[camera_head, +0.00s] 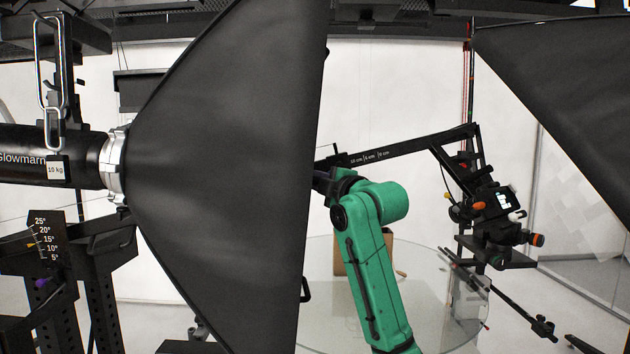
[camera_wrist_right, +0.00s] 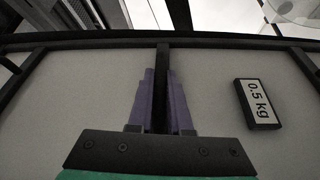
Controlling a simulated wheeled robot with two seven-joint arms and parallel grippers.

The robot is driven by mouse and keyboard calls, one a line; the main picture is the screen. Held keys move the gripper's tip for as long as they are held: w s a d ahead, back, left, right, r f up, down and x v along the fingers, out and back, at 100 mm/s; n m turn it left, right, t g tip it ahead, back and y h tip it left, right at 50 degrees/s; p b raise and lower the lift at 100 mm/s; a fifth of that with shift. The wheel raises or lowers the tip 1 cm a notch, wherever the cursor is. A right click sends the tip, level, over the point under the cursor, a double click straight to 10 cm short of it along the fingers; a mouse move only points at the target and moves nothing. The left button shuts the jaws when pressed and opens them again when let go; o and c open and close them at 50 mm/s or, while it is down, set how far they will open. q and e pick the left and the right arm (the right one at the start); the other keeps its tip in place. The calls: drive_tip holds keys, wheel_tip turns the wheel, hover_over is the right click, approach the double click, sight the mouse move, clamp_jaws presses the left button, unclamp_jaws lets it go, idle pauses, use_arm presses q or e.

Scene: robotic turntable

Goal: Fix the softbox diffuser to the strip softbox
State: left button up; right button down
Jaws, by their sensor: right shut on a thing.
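The strip softbox (camera_head: 225,150) is the large black flared box at left in the head view, its open end facing right. My right gripper (camera_wrist_right: 161,75) is shut on a thin black bar of the softbox diffuser (camera_wrist_right: 85,100). The diffuser is a pale grey panel with a black frame and a "0.5 kg" label in the wrist view. My left gripper is not in view.
A lamp head (camera_head: 50,155) joins the softbox's rear through a silver ring. A glass turntable (camera_head: 430,290) stands behind my arm, with a camera (camera_head: 497,205) on a rig to its right. Another black softbox (camera_head: 570,85) hangs at upper right.

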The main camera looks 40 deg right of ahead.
drive_tip(key=shift+w+a+r, duration=0.15)
drive_tip(key=shift+w+a, duration=0.05)
drive_tip(key=shift+a, duration=0.35)
idle(0.4)
drive_tip(key=shift+a+p, duration=0.1)
drive_tip(key=shift+p, duration=0.2)
idle(1.2)
drive_tip(key=c, duration=1)
unclamp_jaws()
drive_tip(key=shift+o, duration=1.2)
drive_tip(key=shift+w+a, duration=0.1)
drive_tip(key=shift+a, duration=0.1)
drive_tip(key=s+a+f+b, duration=0.1)
drive_tip(key=s+b, duration=0.6)
drive_tip(key=s, duration=0.7)
drive_tip(key=shift+s+a+b, duration=0.15)
drive_tip(key=shift+a+b, duration=0.2)
